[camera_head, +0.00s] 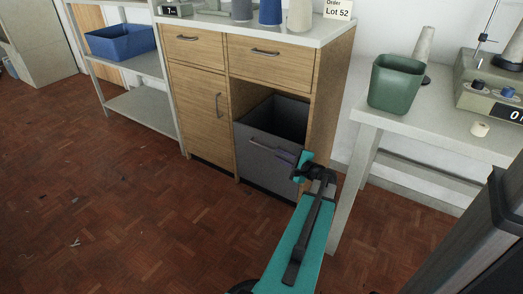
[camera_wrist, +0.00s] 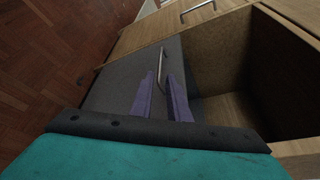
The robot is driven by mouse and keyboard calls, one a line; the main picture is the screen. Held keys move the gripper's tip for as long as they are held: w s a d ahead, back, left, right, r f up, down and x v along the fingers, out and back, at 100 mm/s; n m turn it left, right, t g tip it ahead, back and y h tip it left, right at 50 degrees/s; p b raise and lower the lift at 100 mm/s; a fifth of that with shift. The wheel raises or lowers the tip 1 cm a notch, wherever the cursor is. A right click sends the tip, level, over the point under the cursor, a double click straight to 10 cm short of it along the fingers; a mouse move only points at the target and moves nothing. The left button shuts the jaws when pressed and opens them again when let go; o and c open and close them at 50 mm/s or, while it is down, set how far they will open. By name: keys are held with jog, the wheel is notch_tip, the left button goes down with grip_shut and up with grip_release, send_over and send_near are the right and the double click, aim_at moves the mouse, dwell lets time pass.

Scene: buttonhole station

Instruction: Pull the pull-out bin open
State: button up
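The pull-out bin (camera_head: 252,150) is dark grey and sits in the lower right compartment of the wooden cabinet, its front about level with the cabinet face. Its open top shows dark inside. A thin metal handle (camera_head: 262,140) crosses the upper part of its front. My gripper (camera_head: 292,157) is at the bin front, near the handle's right part. In the wrist view the two purple fingers (camera_wrist: 161,82) stand apart, with the handle (camera_wrist: 163,58) between or just ahead of their tips. A gap shows between fingers and bar; contact is not clear.
The cabinet (camera_head: 205,105) has two drawers and a left door. A white table (camera_head: 360,118) with a green container (camera_head: 396,84) stands close on the right. A shelf with a blue tray (camera_head: 120,41) is at left.

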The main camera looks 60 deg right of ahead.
aim_at(262, 146)
dwell(0.4)
jog(key=b+x, duration=0.4)
jog(key=x, duration=0.8)
jog(key=shift+d+f, duration=0.15)
jog(key=shift+x, duration=0.8)
grip_shut()
dwell(0.6)
